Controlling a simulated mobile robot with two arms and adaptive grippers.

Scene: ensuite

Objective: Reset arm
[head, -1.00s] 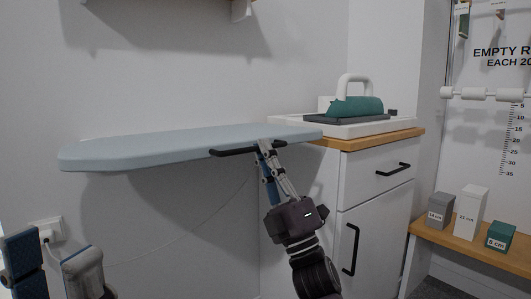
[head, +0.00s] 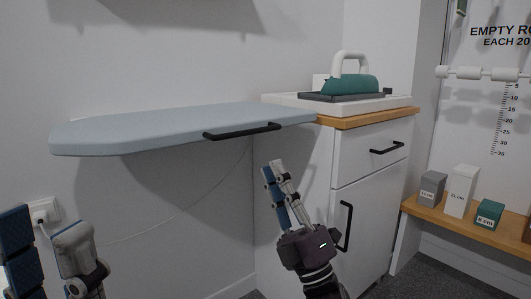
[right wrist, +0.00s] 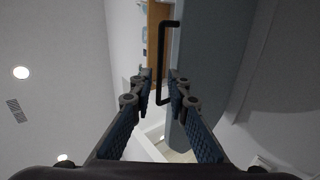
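My right gripper (head: 273,165) points up in front of the cabinet, below and apart from the black bar handle (head: 242,131) on the front edge of the light-blue ironing board (head: 165,122). In the right wrist view the same gripper (right wrist: 162,75) has its two fingers apart with nothing between them, and the handle (right wrist: 161,62) shows beyond the fingertips. My left gripper (head: 46,222) is at the lower left, its blue-padded finger and grey finger spread apart and empty. The rest of the left arm is out of the picture.
A teal iron (head: 348,85) stands on a white tray on the wooden-topped cabinet (head: 383,114), which has black handles. A wooden shelf (head: 470,227) at right holds several labelled blocks. A cord runs from the wall outlet (head: 42,209) behind my left gripper.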

